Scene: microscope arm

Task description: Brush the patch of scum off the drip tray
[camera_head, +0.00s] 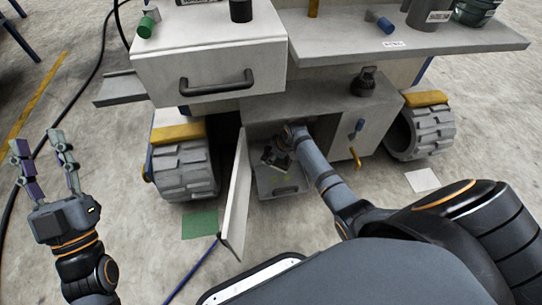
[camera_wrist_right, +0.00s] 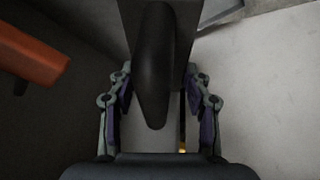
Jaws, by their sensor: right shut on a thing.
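My right arm reaches into the open low bay of the grey cart, and my right gripper (camera_head: 279,155) is small and partly hidden there. In the right wrist view, that gripper (camera_wrist_right: 160,95) is shut on a black tool (camera_wrist_right: 154,60) with a rounded grip between its fingers. I cannot make out the tool's working end. A pale grey tray-like part (camera_head: 282,188) with a dark handle lies below the gripper; I cannot be sure it is the drip tray. I cannot make out a scum patch. My left gripper (camera_head: 38,147) is open and empty, left of the cart.
An open door panel (camera_head: 237,195) stands left of the bay. A drawer (camera_head: 212,72) with a black handle juts out above. Treaded wheels (camera_head: 186,170) flank the bay. A shelf (camera_head: 420,38) overhangs at right. An orange part (camera_wrist_right: 30,55) is left of the right gripper.

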